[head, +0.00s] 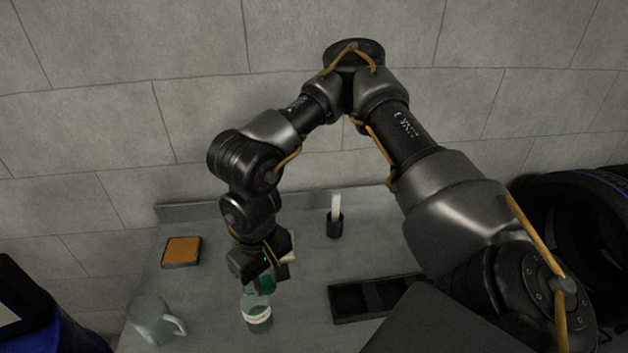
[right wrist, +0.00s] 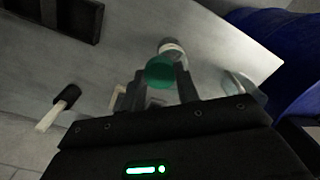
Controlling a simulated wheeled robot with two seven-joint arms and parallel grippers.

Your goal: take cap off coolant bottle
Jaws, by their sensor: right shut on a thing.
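The coolant bottle (head: 257,318), clear with a pale label, stands upright on the grey bench; its upper part also shows in the right wrist view (right wrist: 172,46). The green cap (right wrist: 160,72) is between the fingers of my right gripper (right wrist: 158,92). In the head view the green cap (head: 265,284) shows just below my right gripper (head: 268,272), directly above the bottle. My right gripper is shut on the cap. I cannot tell whether the cap still touches the bottle's neck. My left gripper is not in view.
A glass mug (head: 152,320) stands left of the bottle. An orange-topped square (head: 181,251) lies behind it. A black holder with a white stick (head: 335,220) and a black tray (head: 345,302) are to the right. A blue drum (head: 65,325) is at the left edge.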

